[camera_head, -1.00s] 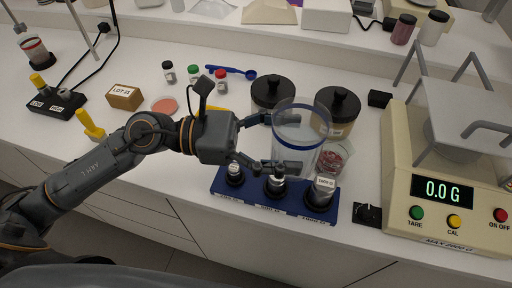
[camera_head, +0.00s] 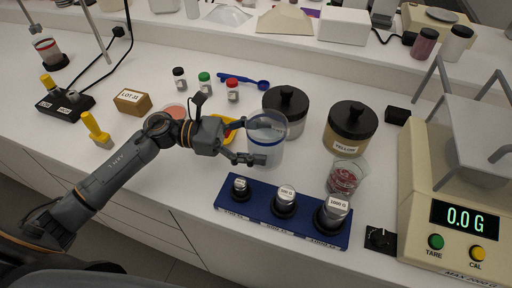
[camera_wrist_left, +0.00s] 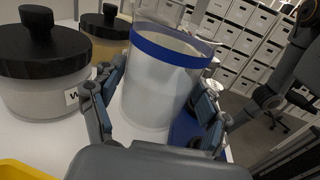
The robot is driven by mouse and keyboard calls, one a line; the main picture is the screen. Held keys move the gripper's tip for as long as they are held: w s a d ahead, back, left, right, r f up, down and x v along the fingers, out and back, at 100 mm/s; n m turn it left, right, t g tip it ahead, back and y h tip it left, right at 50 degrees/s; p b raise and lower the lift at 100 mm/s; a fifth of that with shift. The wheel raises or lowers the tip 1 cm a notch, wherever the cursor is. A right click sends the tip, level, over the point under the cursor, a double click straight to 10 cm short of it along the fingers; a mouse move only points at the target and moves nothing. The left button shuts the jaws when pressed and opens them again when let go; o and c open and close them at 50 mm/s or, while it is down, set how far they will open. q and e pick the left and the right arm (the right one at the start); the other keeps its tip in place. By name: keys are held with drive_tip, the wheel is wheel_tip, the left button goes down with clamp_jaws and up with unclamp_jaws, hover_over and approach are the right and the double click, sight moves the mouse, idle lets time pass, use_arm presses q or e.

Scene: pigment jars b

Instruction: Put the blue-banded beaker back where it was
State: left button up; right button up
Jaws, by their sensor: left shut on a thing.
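The clear blue-banded beaker (camera_head: 267,153) is between the fingers of my left gripper (camera_head: 262,142), which is shut on it. In the left wrist view the beaker (camera_wrist_left: 158,88) is upright, with its blue band near the rim and a finger on each side. It is behind the blue weight block (camera_head: 229,195) and in front of the black-lidded white jar (camera_head: 287,124). I cannot tell whether its base touches the counter. My right gripper is not in view.
The balance (camera_head: 430,190) fills the right side.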

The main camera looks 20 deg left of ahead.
use_arm(q)
drive_tip(key=shift+w+a+f, duration=0.3)
drive_tip(key=shift+f, duration=0.15)
wheel_tip(320, 180, down, 3)
drive_tip(key=shift+w+a+p, duration=0.15)
drive_tip(key=shift+p, duration=0.55)
drive_tip(key=shift+f, duration=0.3)
drive_tip(key=shift+f+b, duration=0.2)
drive_tip(key=shift+b, duration=0.1)
drive_tip(key=o, duration=1.5)
